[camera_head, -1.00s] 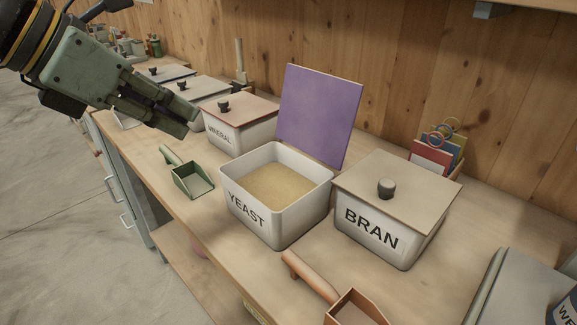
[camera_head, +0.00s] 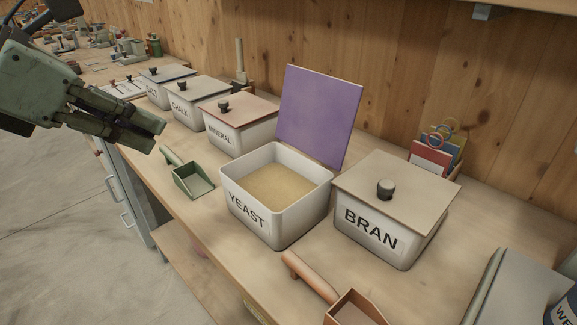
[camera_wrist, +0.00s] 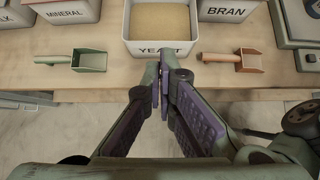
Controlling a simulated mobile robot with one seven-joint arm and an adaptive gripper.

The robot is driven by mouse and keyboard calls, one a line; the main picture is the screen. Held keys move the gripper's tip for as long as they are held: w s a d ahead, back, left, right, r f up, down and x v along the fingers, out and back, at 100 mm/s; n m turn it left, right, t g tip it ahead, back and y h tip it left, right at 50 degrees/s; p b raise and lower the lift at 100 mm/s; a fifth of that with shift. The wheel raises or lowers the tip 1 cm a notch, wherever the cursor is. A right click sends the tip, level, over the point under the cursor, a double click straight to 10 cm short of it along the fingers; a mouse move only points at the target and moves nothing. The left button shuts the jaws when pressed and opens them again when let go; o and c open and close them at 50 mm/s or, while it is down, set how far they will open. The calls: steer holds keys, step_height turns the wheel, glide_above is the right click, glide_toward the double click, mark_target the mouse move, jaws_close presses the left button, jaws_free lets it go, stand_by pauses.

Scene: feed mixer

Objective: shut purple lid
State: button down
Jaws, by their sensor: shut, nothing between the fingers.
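The purple lid (camera_head: 318,116) stands open and upright at the back edge of the white YEAST bin (camera_head: 262,222), close to the wooden wall. The bin is full of tan powder, which also shows in the wrist view (camera_wrist: 160,18). My gripper (camera_head: 160,135) is at the left of the head view, above the bench's front edge and apart from the lid and the bin. In the wrist view its fingertips (camera_wrist: 162,80) are together and empty, in front of the YEAST bin. The lid is not in the wrist view.
The lidded BRAN bin (camera_head: 385,246) stands right of YEAST; the lidded MINERAL bin (camera_head: 238,134) stands left. A green scoop (camera_head: 192,180) and an orange scoop (camera_head: 345,300) lie on the bench near the front. A card holder (camera_head: 436,158) stands behind BRAN.

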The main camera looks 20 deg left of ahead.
steer(key=shift+s+a, duration=0.1)
steer(key=shift+s, duration=0.1)
steer(key=shift+s+a, duration=0.25)
steer(key=shift+s, duration=0.5)
steer(key=shift+s+a, duration=0.25)
steer(key=shift+s, duration=0.45)
steer(key=shift+r+p, duration=0.1)
steer(key=shift+p, duration=0.2)
steer(key=shift+s+a+p, duration=0.25)
steer(key=shift+s+a, duration=0.05)
steer(key=shift+s, duration=0.4)
steer(key=shift+s+a+p, duration=0.2)
steer(key=shift+s+a, duration=0.05)
steer(key=shift+s, duration=0.45)
steer(key=shift+s, duration=0.1)
